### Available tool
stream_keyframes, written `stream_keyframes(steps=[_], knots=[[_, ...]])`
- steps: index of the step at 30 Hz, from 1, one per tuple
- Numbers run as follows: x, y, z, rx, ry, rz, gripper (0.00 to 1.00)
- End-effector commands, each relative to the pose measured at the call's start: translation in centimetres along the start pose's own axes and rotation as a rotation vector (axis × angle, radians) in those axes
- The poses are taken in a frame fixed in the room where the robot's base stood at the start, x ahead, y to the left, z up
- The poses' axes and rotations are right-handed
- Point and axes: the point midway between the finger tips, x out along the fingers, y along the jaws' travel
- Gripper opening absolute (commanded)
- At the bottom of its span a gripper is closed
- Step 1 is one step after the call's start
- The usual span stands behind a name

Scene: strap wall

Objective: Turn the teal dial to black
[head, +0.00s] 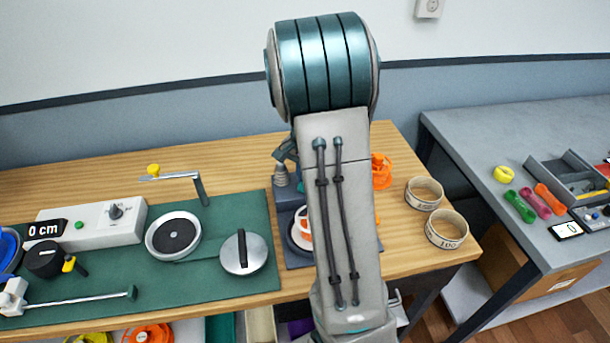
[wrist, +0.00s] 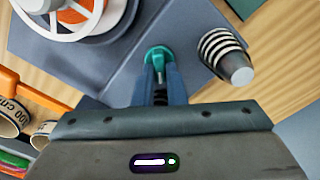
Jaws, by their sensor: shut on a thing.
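The teal dial (wrist: 158,55) is a small knob on a blue-grey base plate (wrist: 120,75), seen in the wrist view. My gripper (wrist: 160,68) has its two fingers closed on the dial, one on each side. The fingers cover part of the dial, and I cannot make out a black mark or which way the dial points. In the head view my arm hides the dial; part of the dark base plate (head: 284,197) shows to the left of the arm.
A ribbed post (wrist: 228,57) stands close to the right of my gripper in the wrist view. A white-spoked wheel with an orange centre (wrist: 78,18) is at upper left. Two striped-label rings (head: 446,229) and an orange object (head: 381,171) sit on the wooden bench.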

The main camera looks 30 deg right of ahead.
Motion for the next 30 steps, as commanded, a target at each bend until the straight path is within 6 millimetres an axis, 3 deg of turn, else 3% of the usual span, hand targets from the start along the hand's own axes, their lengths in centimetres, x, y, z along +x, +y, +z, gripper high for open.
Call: stream_keyframes(steps=[2,3,5,17,20,30], knots=[[0.0,0.0,0.0,0.002,0.0,-0.001,0.0],[0.0,0.0,0.0,0.001,0.0,-0.001,0.16],[0.0,0.0,0.0,0.001,0.0,-0.001,0.33],[-0.8,-0.1,-0.1,-0.001,0.003,-0.003,0.33],[-2.3,-0.1,-0.1,-0.002,0.004,-0.004,0.33],[-9.9,-0.1,0.0,-0.001,0.003,-0.005,0.33]])
